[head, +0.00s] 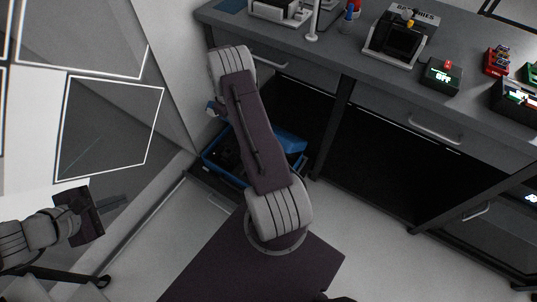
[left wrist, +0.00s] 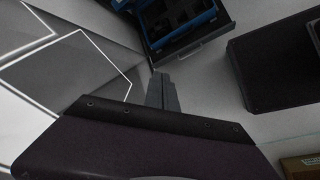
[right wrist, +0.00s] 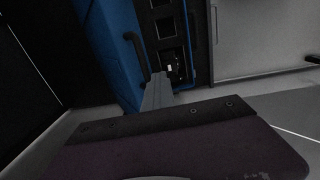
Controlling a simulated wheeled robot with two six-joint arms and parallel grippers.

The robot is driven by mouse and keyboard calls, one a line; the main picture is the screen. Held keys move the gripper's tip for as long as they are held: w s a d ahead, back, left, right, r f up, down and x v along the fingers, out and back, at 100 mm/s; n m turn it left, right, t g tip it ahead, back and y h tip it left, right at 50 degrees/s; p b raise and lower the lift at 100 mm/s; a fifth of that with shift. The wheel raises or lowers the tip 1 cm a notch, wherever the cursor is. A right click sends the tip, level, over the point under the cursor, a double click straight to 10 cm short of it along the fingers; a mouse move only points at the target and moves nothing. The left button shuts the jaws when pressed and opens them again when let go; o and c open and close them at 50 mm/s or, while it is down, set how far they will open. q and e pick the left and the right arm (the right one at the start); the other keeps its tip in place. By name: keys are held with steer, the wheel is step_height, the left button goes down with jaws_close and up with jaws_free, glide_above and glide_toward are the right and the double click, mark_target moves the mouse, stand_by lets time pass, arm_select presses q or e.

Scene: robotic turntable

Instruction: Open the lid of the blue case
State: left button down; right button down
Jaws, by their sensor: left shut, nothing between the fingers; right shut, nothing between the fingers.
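The blue case (head: 298,143) sits low under the workbench in the head view, partly hidden behind my right arm. Its dark, compartmented inside is exposed; its blue edge also shows at the top of the left wrist view (left wrist: 205,18). In the right wrist view a blue panel, apparently the raised lid (right wrist: 112,42), stands left of the inside and carries a black handle (right wrist: 137,52). My right gripper (right wrist: 160,78) is shut and empty beside the handle's lower end; I cannot tell whether they touch. My left gripper (head: 124,200) is shut and empty, left of the case and apart from it.
The case rests in a dark open drawer or tray (left wrist: 208,38). The grey workbench (head: 345,62) above holds several devices, including a box reading OFF (head: 442,76). Bench legs and dark shelf space lie to the right. Pale floor is clear in front.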

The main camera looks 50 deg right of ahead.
arm_select(q)
steer(key=w+d+f+n+t+h, duration=0.15)
steer(key=w+d+n, duration=0.25)
steer(key=d, duration=0.6)
steer(key=w+d+f+n+t+h, duration=0.1)
steer(key=w+d+n+h, duration=0.25)
steer(key=d, duration=0.75)
steer(key=s+d+f+n+g, duration=0.2)
steer(key=s+d+f, duration=0.95)
steer(key=f, duration=0.25)
steer(key=s+d+f+m+g+y, duration=0.1)
steer(key=s+f, duration=0.2)
steer(key=s, duration=0.2)
steer(key=s+d+f+m+g, duration=0.1)
steer(key=s+f+g, duration=0.15)
steer(key=s, duration=0.35)
steer(key=w+d+f+t, duration=0.1)
steer(key=d+f, duration=0.2)
steer(key=d, duration=0.8)
steer(key=shift+w+f+n, duration=0.3)
steer(key=shift+f+n, duration=0.05)
steer(key=shift+f, duration=0.05)
